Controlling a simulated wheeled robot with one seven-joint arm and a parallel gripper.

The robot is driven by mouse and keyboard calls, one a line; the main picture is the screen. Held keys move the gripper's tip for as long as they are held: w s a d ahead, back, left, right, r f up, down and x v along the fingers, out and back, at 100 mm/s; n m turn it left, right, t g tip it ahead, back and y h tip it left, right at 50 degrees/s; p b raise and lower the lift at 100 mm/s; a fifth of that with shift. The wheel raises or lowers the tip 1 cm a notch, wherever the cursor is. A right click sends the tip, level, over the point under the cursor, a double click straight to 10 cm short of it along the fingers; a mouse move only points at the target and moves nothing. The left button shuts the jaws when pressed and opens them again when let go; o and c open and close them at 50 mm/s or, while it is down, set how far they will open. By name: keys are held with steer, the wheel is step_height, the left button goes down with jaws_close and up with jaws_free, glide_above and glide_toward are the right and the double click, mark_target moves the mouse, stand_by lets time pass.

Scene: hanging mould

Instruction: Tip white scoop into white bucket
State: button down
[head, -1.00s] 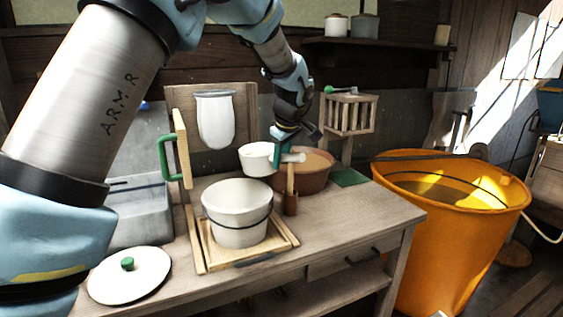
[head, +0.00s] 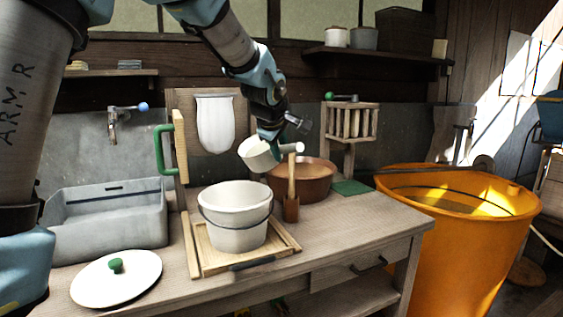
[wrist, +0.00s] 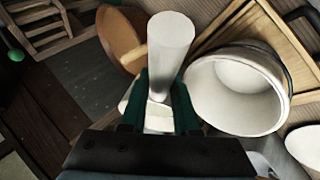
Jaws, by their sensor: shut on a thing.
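The white scoop (head: 258,154) is in the air above and behind the white bucket, tilted with its cup toward the left. The scoop's contents cannot be seen.
A brown bowl (head: 316,183) and a wooden paddle (head: 291,190) stand right of the bucket. A white lid (head: 117,278) with a green knob lies front left. A wooden frame with a green handle (head: 163,150) rises behind the tray (head: 283,246). An orange tub (head: 440,260) stands beside the table.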

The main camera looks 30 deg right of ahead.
steer(key=shift+a+n+t+h+b, duration=0.3)
steer(key=shift+a+t+h+b, duration=0.15)
steer(key=shift+h+b, duration=0.6)
steer(key=a+f+n+t+h+b, duration=0.1)
steer(key=h+b, duration=0.1)
steer(key=b, duration=0.3)
steer(key=a+n+t+h+b, duration=0.1)
steer(key=t+h+b, duration=0.1)
steer(key=b, duration=0.3)
steer(key=s+a+f+n+t+h+b, duration=0.1)
steer(key=h+b, duration=0.2)
steer(key=b, duration=0.2)
steer(key=shift+a+f+h, duration=0.3)
steer(key=shift+a+h, duration=0.05)
steer(key=shift+a, duration=0.05)
steer(key=shift+b, duration=0.3)
steer(key=shift+a+t+h+b, duration=0.2)
steer(key=shift+t+h+b, duration=0.1)
steer(key=shift+b, duration=0.2)
steer(key=shift+r, duration=0.2)
